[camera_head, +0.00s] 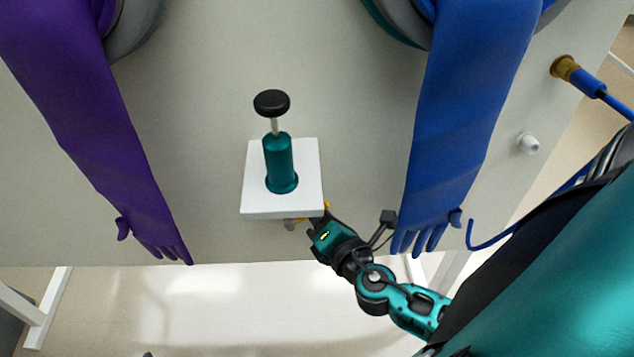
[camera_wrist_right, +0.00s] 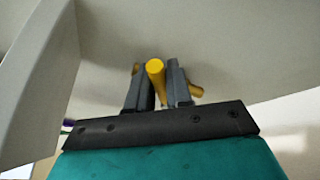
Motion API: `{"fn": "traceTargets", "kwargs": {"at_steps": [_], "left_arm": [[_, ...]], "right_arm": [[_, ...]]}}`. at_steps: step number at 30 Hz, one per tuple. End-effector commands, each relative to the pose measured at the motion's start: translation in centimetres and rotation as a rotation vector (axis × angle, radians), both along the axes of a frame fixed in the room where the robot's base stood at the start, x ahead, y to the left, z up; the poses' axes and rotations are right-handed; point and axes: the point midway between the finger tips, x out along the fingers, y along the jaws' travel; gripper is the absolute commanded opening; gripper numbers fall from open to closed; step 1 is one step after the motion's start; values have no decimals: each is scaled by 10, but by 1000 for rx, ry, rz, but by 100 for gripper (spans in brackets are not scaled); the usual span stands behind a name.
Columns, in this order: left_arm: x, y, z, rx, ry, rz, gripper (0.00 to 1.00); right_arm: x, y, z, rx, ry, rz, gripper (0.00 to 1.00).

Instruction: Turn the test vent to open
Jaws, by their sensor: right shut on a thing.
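The test vent shows as a small yellow handle (camera_wrist_right: 155,70) in the right wrist view, standing between the two dark fingers of my right gripper (camera_wrist_right: 158,88). The fingers are shut on it. More yellow parts show on both sides behind the fingers. In the head view my right gripper (camera_head: 318,220) is at the lower right corner of a white plate, and a bit of yellow and a brass fitting (camera_head: 291,224) show under the plate's edge. Most of the vent is hidden by the plate and gripper. My left gripper is not in view.
A teal cylinder with a black knob (camera_head: 279,163) stands on the white plate (camera_head: 308,200). A purple glove (camera_head: 110,130) hangs at left and a blue glove (camera_head: 455,130) close to my right arm. A brass fitting with a blue hose (camera_head: 566,68) is at upper right.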

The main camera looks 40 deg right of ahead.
Motion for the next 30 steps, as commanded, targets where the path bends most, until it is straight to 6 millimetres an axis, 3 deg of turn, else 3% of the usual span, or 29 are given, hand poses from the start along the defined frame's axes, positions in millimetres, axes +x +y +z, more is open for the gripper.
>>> {"fn": "traceTargets", "kwargs": {"at_steps": [9, 10, 16, 25, 30], "left_arm": [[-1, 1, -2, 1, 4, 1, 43], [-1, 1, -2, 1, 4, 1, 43], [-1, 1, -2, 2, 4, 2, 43], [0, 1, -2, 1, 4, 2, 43], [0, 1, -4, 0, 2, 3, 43]], "right_arm": [[1, -1, 1, -2, -3, -3, 0], [1, -1, 1, -2, -3, -3, 22], [1, 0, 0, -1, -2, -2, 41], [-2, 0, 0, 0, -1, -1, 41], [-20, 2, 2, -1, 1, 0, 41]]}}
